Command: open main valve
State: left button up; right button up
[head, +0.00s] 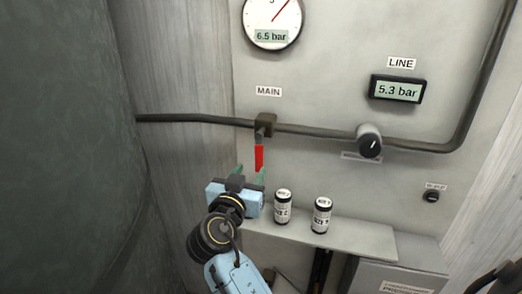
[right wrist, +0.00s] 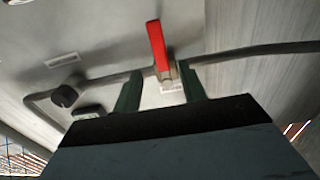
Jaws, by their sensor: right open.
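The main valve's red lever (head: 259,157) hangs straight down from its brown valve body (head: 265,125) on the pipe, under the MAIN label (head: 268,91). My right gripper (head: 250,176) is just below and slightly left of the lever's lower end in the head view. In the right wrist view the red lever (right wrist: 157,44) shows between and beyond the two green fingers of my right gripper (right wrist: 160,88), which are spread apart and empty. I cannot tell whether a finger touches the lever. My left gripper is not in view.
A round gauge (head: 272,20) reads 6.5 bar and the LINE display (head: 397,90) reads 5.3 bar. A black knob (head: 370,144) sits on the pipe (head: 320,133) to the right. Two small canisters (head: 283,206) (head: 322,215) stand on a shelf (head: 370,240) right of my gripper.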

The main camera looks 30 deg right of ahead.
aim_at(258, 157)
jog(key=p+x, duration=0.2)
jog(key=x, duration=0.8)
jog(key=shift+w+d+p, duration=0.1)
jog(key=shift+w+p, duration=0.1)
jog(key=shift+p, duration=0.1)
grip_shut()
